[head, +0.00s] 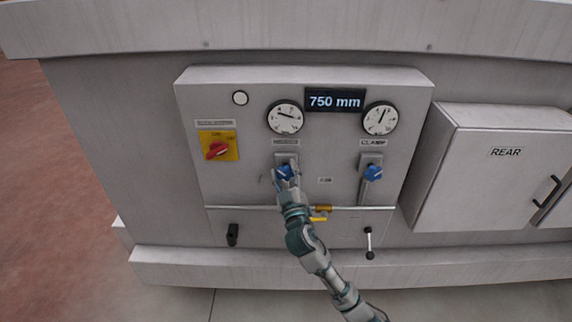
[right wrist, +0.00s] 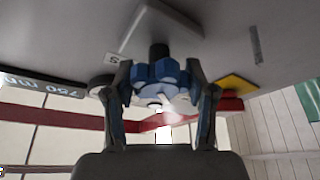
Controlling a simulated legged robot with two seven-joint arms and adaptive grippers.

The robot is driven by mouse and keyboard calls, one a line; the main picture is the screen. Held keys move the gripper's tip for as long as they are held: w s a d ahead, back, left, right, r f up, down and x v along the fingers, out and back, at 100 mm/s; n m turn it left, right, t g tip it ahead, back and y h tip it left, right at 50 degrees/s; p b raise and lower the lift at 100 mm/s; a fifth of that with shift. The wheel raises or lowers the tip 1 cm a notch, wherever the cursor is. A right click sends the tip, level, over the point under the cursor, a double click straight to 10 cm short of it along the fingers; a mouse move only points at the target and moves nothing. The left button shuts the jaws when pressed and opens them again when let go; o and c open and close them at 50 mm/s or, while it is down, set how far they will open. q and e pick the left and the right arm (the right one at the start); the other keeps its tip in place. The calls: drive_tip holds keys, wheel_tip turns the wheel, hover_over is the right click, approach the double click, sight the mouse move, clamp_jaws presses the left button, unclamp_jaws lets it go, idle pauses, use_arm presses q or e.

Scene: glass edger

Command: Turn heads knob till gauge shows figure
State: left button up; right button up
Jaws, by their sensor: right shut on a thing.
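A blue lobed knob (head: 284,170) sits under the left dial gauge (head: 285,117) on the grey panel. The small label between them is too blurred to read. My right gripper (head: 287,180) is shut on this knob and partly hides it. In the right wrist view, the two fingers (right wrist: 158,88) stand on either side of the blue knob (right wrist: 158,70). The left gauge's needle points to the right and slightly down. The display (head: 335,100) reads 750 mm. My left gripper is not in view.
A second blue knob (head: 372,173) sits under the right gauge (head: 380,118), labelled CLAMP. A red switch on a yellow plate (head: 219,147) is at left. A horizontal rail (head: 240,207) and a yellow-handled valve (head: 320,212) lie below. A REAR cabinet (head: 490,180) stands right.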

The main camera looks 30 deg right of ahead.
drive_tip(key=shift+r+n+y+p, duration=0.1)
drive_tip(key=shift+n+y+p, duration=0.3)
drive_tip(key=shift+n+p, duration=0.55)
drive_tip(key=shift+n, duration=0.35)
drive_tip(key=shift+f, duration=0.2)
drive_tip(key=o, duration=1.2)
drive_tip(key=shift+w, duration=0.1)
drive_tip(key=shift+c, duration=0.2)
drive_tip(key=shift+a, duration=0.1)
drive_tip(key=v, duration=1.2)
